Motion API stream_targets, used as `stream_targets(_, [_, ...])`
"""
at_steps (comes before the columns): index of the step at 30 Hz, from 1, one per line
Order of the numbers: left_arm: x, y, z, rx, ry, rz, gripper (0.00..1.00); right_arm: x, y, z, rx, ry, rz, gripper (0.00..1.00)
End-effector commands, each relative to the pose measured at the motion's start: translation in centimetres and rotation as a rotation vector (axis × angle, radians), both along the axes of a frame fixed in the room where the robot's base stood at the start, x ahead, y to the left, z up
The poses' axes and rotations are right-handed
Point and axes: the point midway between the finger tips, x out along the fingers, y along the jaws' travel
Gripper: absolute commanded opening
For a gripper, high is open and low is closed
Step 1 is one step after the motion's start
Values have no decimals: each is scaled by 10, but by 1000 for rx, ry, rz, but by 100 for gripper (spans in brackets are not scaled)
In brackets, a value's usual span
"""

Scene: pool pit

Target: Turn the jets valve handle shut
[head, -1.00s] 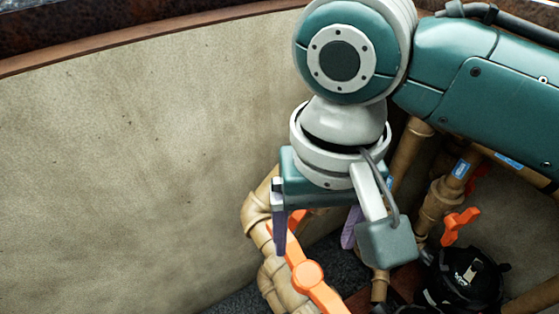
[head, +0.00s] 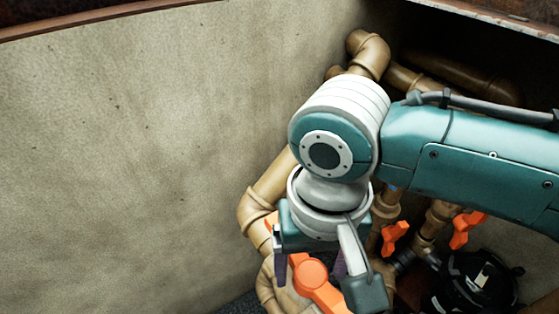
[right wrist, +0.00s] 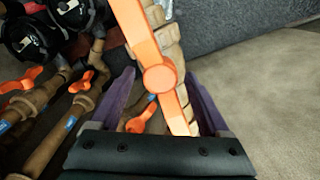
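A large orange valve handle (head: 310,272) with a round hub sits on a tan pipe at the bottom centre of the head view. In the right wrist view the handle (right wrist: 160,78) runs lengthwise up the picture. No label shows which valve it is. My right gripper (head: 310,268) is open above the handle, its purple fingers on either side of it. In the right wrist view there are gaps between the handle and both fingers of the gripper (right wrist: 165,98). My left gripper is not in view.
Smaller orange handles (head: 395,238) (head: 466,228) sit on tan pipes to the right. A black pump (head: 472,285) stands at the lower right. A beige wall (head: 130,150) fills the left. A tan pipe elbow (head: 368,52) stands behind my arm.

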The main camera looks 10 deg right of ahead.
Motion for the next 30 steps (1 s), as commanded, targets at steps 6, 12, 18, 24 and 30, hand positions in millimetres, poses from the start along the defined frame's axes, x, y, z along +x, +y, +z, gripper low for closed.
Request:
stream_targets(6, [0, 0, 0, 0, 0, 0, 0, 0, 0, 0, 0, 0, 0, 53])
stream_targets(12, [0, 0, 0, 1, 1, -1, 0, 0, 0, 0, 0, 0, 0, 31])
stream_targets(18, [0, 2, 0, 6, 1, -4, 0, 0, 0, 0, 0, 0, 0, 8])
stream_targets(24, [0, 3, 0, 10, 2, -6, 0, 0, 0, 0, 0, 0, 0, 0])
stream_targets(30, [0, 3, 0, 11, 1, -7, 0, 0, 0, 0, -1, 0, 0, 0])
